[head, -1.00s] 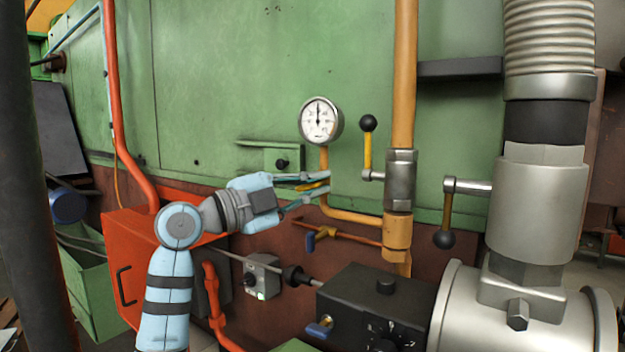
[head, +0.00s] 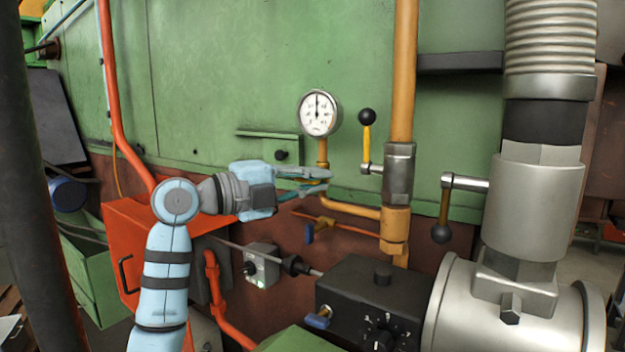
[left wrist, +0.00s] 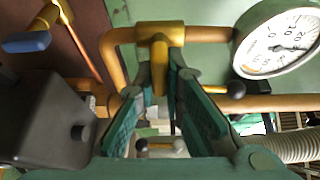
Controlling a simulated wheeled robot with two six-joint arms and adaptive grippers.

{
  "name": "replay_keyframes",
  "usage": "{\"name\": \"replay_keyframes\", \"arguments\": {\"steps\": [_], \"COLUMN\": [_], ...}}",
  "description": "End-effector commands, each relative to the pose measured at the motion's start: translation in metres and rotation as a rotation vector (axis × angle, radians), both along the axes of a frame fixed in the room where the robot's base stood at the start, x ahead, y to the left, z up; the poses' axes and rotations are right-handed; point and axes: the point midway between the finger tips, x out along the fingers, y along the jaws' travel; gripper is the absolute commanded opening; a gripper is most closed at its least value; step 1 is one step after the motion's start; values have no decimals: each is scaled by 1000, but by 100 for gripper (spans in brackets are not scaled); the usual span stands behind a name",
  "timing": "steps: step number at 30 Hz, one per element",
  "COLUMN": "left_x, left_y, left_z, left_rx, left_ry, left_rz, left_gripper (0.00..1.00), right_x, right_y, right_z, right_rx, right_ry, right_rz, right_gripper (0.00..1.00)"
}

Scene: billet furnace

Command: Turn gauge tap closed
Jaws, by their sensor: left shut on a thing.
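The round white pressure gauge (head: 319,112) stands on a yellow pipe in front of the green wall, and it shows at the upper right in the left wrist view (left wrist: 278,42). Below it is the gauge tap, whose brass body (left wrist: 160,32) shows in the left wrist view. Its yellow handle (left wrist: 160,72) lies between my left gripper's pads. My left gripper (head: 326,181) reaches in from the left just under the gauge and is shut on the handle. In the head view the fingers mostly hide the tap. My right gripper is not in view.
A black-knobbed lever (head: 367,140) stands on the vertical yellow pipe to the right. A blue-handled valve (head: 310,233) sits below the gripper. A black box (head: 350,295) and a large metal pipe (head: 535,205) stand nearer, at lower middle and right.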

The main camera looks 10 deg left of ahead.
Motion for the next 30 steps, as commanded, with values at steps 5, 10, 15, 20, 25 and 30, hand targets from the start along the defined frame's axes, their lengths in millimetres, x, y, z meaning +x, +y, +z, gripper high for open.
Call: {"name": "replay_keyframes", "arguments": {"steps": [5,10,15,20,25,30], "left_x": [0,0,0,-8,-39,-71], "left_y": [0,0,0,10,41,71], "left_z": [-2,-1,-1,-1,-1,-1], "left_rx": [2,1,0,1,6,6], "left_ry": [4,2,1,1,1,3], "left_rz": [0,0,0,3,7,5], "left_gripper": [17,30,30,30,30,30], "right_x": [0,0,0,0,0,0], "right_y": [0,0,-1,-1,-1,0], "right_z": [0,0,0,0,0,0], "right_rx": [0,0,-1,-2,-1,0], "right_ry": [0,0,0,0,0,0], "right_rz": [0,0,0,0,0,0], "right_gripper": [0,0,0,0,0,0]}}
